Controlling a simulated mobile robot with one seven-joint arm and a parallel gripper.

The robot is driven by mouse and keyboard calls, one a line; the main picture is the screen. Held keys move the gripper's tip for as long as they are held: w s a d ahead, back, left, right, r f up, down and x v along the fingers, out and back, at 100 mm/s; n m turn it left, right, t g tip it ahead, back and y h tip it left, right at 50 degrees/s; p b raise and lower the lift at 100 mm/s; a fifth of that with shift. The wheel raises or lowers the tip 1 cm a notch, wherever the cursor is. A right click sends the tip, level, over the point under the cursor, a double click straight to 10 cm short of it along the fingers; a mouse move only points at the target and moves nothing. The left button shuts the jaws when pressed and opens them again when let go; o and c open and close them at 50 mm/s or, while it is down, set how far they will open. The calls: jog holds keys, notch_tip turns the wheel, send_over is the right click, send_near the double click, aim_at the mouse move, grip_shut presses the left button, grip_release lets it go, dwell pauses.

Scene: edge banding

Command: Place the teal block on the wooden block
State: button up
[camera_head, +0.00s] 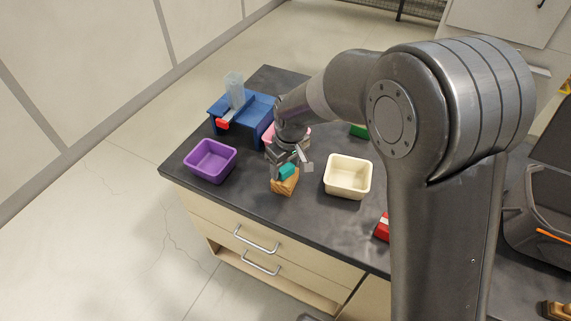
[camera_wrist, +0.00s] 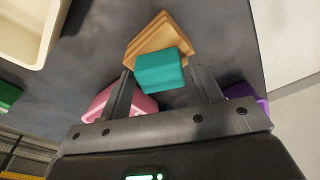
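The teal block (camera_head: 287,171) appears to rest on the wooden block (camera_head: 285,186) near the front edge of the dark worktop. In the wrist view, the teal block (camera_wrist: 161,71) overlaps part of the wooden block (camera_wrist: 158,36), whose pointed end shows beyond it. My gripper (camera_head: 291,159) is above them with its fingers apart. In the wrist view, the fingers of my gripper (camera_wrist: 160,68) stand on either side of the teal block, with narrow gaps showing. The contact between the two blocks is partly hidden.
A purple bin (camera_head: 211,161) stands left and a cream bin (camera_head: 348,177) right of the blocks. A blue stand (camera_head: 245,112) is behind, with a pink object (camera_head: 272,135) partly hidden by my gripper. A red object (camera_head: 382,228) lies beside my arm, near the front edge.

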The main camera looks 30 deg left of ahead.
jog(key=shift+o, duration=0.7)
jog(key=shift+r, duration=0.1)
notch_tip(320, 180, up, 12)
jog(key=d, duration=0.1)
jog(key=shift+s+d, duration=0.2)
jog(key=shift+s, duration=0.05)
jog(key=shift+r, duration=0.1)
jog(key=s+d+r+m+t, duration=0.1)
jog(key=d+r+m, duration=0.3)
jog(key=d, duration=0.7)
jog(key=s+d+r+m+t, duration=0.15)
jog(key=d+r, duration=0.35)
jog(key=d, duration=0.7)
jog(key=s+d+m+t, duration=0.1)
jog(key=s+d+m, duration=0.3)
jog(key=d, duration=0.4)
jog(key=s+d+m+t+h, duration=0.1)
jog(key=s+d+m, duration=0.3)
jog(key=s+d, duration=0.3)
jog(key=shift+d+f, duration=0.2)
jog(key=shift+d, duration=0.25)
